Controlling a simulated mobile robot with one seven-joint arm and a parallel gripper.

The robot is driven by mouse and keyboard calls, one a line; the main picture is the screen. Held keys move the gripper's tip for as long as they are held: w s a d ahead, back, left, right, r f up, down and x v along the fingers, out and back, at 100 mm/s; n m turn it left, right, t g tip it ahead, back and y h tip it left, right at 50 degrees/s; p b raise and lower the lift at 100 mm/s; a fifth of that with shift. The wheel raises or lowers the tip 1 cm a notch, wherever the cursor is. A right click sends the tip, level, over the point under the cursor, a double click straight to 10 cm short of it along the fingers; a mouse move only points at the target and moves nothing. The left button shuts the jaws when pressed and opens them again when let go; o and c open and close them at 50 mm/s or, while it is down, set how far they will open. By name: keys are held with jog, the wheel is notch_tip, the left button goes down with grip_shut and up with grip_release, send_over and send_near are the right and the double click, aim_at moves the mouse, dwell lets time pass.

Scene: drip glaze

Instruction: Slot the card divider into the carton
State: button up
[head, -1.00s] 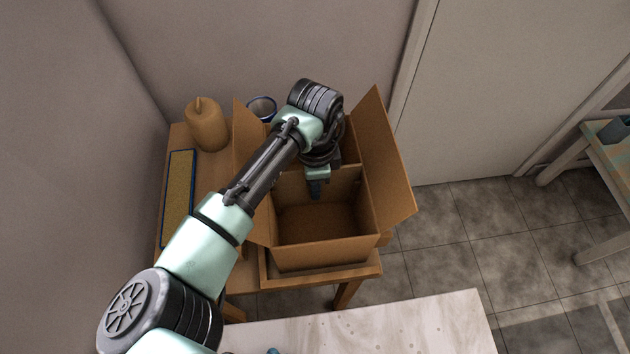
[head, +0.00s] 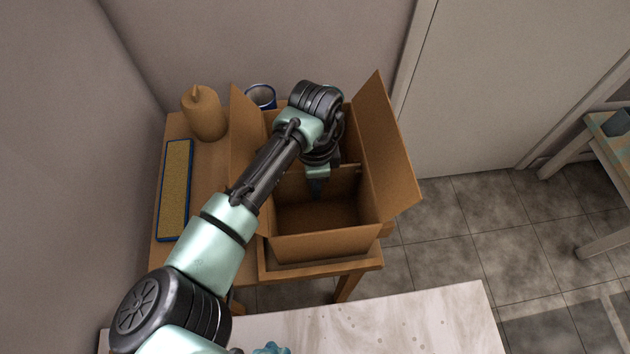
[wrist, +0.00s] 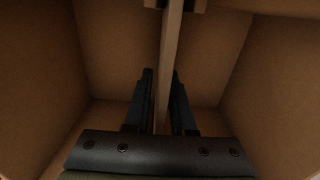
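The open cardboard carton (head: 325,245) stands on a small wooden table, its side flaps raised. The brown card divider (head: 345,183) stands upright inside, crossing it from side to side. In the wrist view, the divider (wrist: 170,60) shows edge-on as a thin strip between the two dark fingers (wrist: 162,85).
A tan rounded jar (head: 204,113), a blue-rimmed cup (head: 261,96) and a blue-edged tray (head: 174,190) stand beside the carton on the wooden table (head: 210,165). The right flap (head: 385,140) rises near my wrist. A pale worktop (head: 400,325) lies in front.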

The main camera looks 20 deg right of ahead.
jog(key=shift+o, duration=1.2)
jog(key=shift+r, duration=0.15)
notch_tip(320, 180, up, 13)
jog(key=shift+f+p, duration=0.15)
jog(key=shift+p, duration=0.35)
jog(key=shift+d, duration=0.1)
